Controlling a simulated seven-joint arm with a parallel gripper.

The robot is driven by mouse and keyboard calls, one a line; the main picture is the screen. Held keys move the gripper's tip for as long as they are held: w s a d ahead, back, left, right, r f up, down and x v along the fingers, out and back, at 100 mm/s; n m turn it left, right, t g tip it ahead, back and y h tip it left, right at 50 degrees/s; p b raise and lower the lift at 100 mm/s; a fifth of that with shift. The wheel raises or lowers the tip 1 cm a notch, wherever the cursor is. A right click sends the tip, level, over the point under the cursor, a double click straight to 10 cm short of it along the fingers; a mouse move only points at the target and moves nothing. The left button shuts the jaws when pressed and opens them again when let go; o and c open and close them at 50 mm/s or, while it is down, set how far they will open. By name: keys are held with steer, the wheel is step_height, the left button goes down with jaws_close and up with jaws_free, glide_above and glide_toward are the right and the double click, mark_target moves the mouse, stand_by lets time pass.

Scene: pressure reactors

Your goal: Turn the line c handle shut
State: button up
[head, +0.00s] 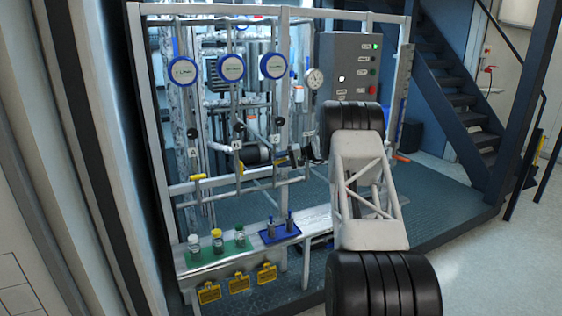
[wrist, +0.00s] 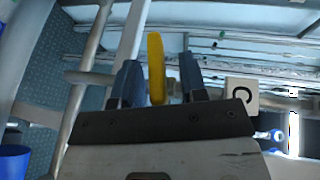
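The line C handle is a yellow lever (wrist: 156,68), seen in the wrist view between my two dark fingers. A white plate marked C (wrist: 242,96) is just right of the fingers. My gripper (wrist: 157,82) is open around the handle, with a gap visible on each side, wider on the right. In the head view, my gripper (head: 290,156) is at the pipe rack, right of lines A and B. A small yellow bit of the C handle (head: 281,161) shows beside it; my arm and gripper hide the rest of that valve.
Yellow handles of line A (head: 197,177) and line B (head: 241,166) are to the left. Round gauges (head: 231,68) hang above. A control box (head: 348,62) is behind my arm. Below, a bench (head: 255,245) carries capped bottles (head: 217,240) and a blue tray (head: 278,236).

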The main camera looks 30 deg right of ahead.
mark_target(284, 161)
steer(key=shift+d, duration=0.1)
steer(key=v, duration=0.7)
steer(key=shift+s+d, duration=0.15)
steer(key=shift+d, duration=0.1)
steer(key=shift+r, duration=0.1)
stand_by(0.3)
steer(key=shift+s+a+f+m+t+h, duration=0.1)
steer(key=shift+s+a+m+t+h, duration=0.4)
steer(key=shift+t, duration=0.45)
steer(key=shift+s+a+f+m+t+h, duration=0.1)
steer(key=shift+s+a+m+t+h, duration=0.2)
steer(key=shift+s+m+t+h, duration=0.45)
steer(key=shift+s+a+f+m+t+h, duration=0.1)
steer(key=shift+s+a+m+t+h, duration=0.3)
steer(key=shift+t, duration=0.7)
steer(key=shift+w+a, duration=0.1)
steer(key=shift+w, duration=0.05)
steer(key=shift+x, duration=3.7)
